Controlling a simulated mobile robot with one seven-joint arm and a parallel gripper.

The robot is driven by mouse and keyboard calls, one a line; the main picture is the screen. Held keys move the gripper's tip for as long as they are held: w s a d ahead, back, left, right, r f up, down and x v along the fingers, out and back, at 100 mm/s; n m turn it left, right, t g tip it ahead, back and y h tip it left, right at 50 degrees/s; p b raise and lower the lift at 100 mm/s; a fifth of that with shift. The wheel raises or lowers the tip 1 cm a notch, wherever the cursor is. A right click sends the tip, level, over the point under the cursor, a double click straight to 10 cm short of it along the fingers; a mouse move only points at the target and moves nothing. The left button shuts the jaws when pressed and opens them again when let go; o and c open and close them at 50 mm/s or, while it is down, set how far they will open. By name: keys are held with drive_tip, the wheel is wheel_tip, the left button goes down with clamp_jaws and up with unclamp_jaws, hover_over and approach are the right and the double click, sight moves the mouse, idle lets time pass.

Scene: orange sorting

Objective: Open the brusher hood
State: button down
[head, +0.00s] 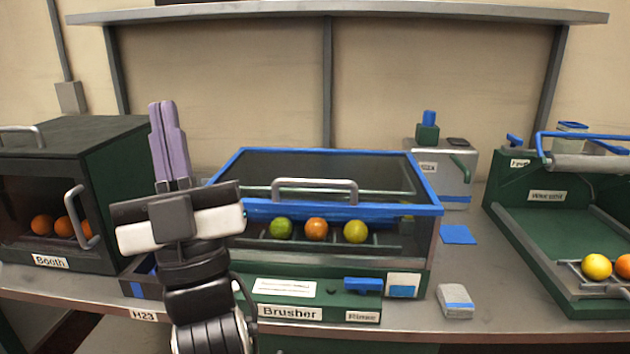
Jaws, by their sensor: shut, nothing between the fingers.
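The brusher (290,313) is a green box with a clear, blue-edged hood (434,208) on top, and the hood is down. A grey bar handle (316,184) runs along the hood's front upper edge. Behind the clear front sit a green fruit (281,229), an orange (316,229) and a yellow-green fruit (354,231) in a row. My gripper (168,104) points upward to the left of the hood, with its purple fingers together and empty. It is apart from the handle. My arm hides part of the brusher's left end.
The booth (120,150) with oranges inside stands at the left. A green wax bed (548,235) with fruit is at the right. A grey block (455,301) and a blue pad (459,234) lie right of the brusher. A shelf (350,13) runs above.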

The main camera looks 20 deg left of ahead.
sight(320, 184)
drive_tip(key=w+d+f+m+t+h+b, duration=0.1)
drive_tip(key=w+d+f+m+t+h, duration=0.1)
drive_tip(key=w+f+m+h, duration=0.3)
drive_tip(key=w+d+f+m+t+h+b, duration=0.1)
drive_tip(key=w+d+f+m+h, duration=0.3)
drive_tip(key=w+f+h, duration=0.5)
drive_tip(key=w+h, duration=0.1)
drive_tip(key=h, duration=0.1)
drive_tip(key=shift+w+d+f+m+t+h, duration=0.15)
drive_tip(key=shift+w+f+m+t+h, duration=0.15)
drive_tip(key=shift+w+f+m+t, duration=0.1)
drive_tip(key=p, duration=0.2)
drive_tip(key=r+p, duration=0.1)
drive_tip(key=p, duration=0.1)
drive_tip(key=shift+w, duration=0.2)
drive_tip(key=p+x, duration=0.5)
drive_tip(key=x, duration=0.6)
drive_tip(key=shift+w+f, duration=0.2)
